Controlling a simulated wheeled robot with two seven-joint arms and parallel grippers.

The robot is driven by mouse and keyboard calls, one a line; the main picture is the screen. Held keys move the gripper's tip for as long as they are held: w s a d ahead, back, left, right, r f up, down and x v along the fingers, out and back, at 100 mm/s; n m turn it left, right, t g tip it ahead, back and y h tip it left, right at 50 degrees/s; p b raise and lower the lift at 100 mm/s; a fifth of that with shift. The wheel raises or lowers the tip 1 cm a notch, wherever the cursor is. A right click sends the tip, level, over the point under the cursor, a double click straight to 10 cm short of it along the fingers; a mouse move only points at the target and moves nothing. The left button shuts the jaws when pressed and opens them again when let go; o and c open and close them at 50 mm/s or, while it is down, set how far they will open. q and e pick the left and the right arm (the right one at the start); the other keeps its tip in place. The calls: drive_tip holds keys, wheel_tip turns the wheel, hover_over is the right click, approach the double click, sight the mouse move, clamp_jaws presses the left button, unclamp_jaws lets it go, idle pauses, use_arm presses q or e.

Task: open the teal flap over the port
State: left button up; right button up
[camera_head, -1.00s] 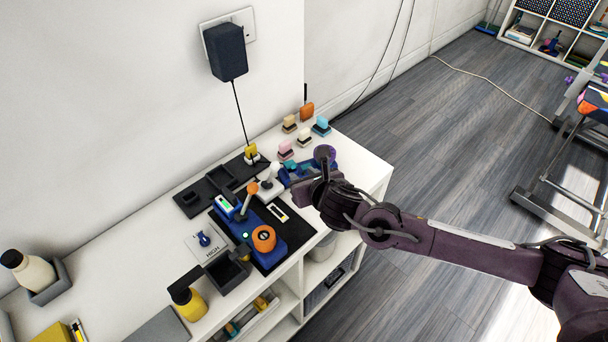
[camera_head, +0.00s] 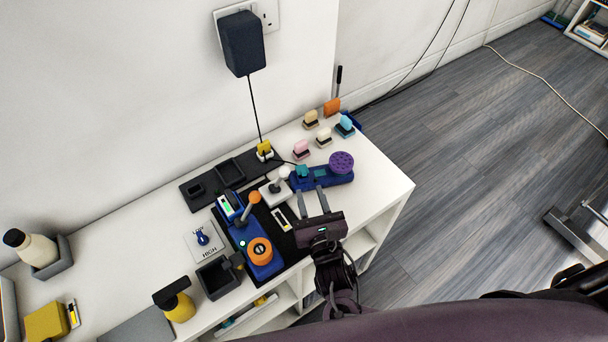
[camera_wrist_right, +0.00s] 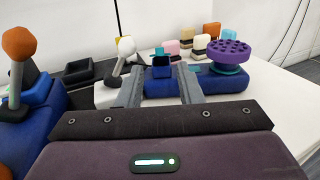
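The teal flap (camera_head: 302,171) is a small piece on the blue device (camera_head: 335,179), which also carries a round purple bristled disc (camera_head: 341,162). In the right wrist view the teal flap (camera_wrist_right: 161,52) stands above a dark block (camera_wrist_right: 161,70) between my fingers; I cannot tell how far the flap is open. My right gripper (camera_head: 312,194) has its two fingers apart with nothing between them. It points at the blue device from the front, and its fingertips are close to the flap; contact cannot be told. My left gripper is not in view.
A blue unit with an orange knob (camera_head: 260,251) is nearer the front left. Several small brushes (camera_head: 324,140) stand behind the device. The white shelf top (camera_head: 385,187) is clear on the right.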

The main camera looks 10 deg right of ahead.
sight(302, 169)
drive_tip(key=w, duration=0.4)
drive_tip(key=shift+w, duration=0.55)
drive_tip(key=shift+a, duration=0.1)
